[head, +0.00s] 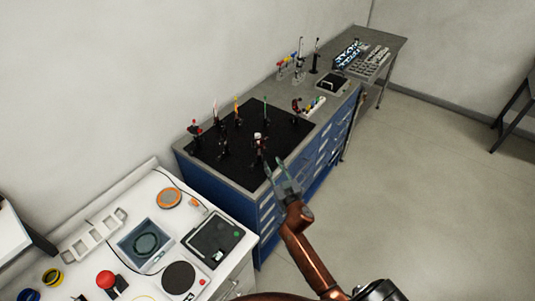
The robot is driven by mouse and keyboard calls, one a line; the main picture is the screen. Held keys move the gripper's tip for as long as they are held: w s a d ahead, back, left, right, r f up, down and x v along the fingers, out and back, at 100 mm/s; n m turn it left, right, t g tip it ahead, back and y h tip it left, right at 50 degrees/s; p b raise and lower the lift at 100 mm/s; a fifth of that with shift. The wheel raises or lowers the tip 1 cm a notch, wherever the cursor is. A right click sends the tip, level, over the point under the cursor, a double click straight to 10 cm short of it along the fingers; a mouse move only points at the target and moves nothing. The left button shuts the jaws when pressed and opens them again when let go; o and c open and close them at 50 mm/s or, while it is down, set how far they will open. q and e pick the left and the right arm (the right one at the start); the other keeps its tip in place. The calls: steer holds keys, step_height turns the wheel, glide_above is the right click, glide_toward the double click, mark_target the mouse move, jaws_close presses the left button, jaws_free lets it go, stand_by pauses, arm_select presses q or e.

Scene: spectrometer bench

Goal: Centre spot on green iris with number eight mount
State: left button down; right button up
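A black optical board (185,150) lies on a blue drawer cabinet and carries several small upright mounts. A thin mount with a green top (265,104) stands near the back right; it may be the green iris, but its opening is too small to see. A dark mount with a pale and reddish top (258,139) stands near the front edge. No mount number is readable, and no light spot can be made out. My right gripper (275,168) is at the board's front edge, just in front of that mount, its fingers apart and empty. My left gripper is out of view.
An orange-topped mount (236,104) and a red-topped mount (194,128) stand on the board among others. A white bench (140,200) with instruments and a red button (105,280) is at the lower left. A grey side table (385,42) stands behind.

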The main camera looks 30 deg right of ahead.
mark_target(265, 149)
steer(key=w+d, duration=0.1)
steer(key=w, duration=0.6)
steer(key=shift+d, duration=0.2)
steer(key=shift+w, duration=0.1)
steer(key=shift+c, duration=0.4)
jaws_close()
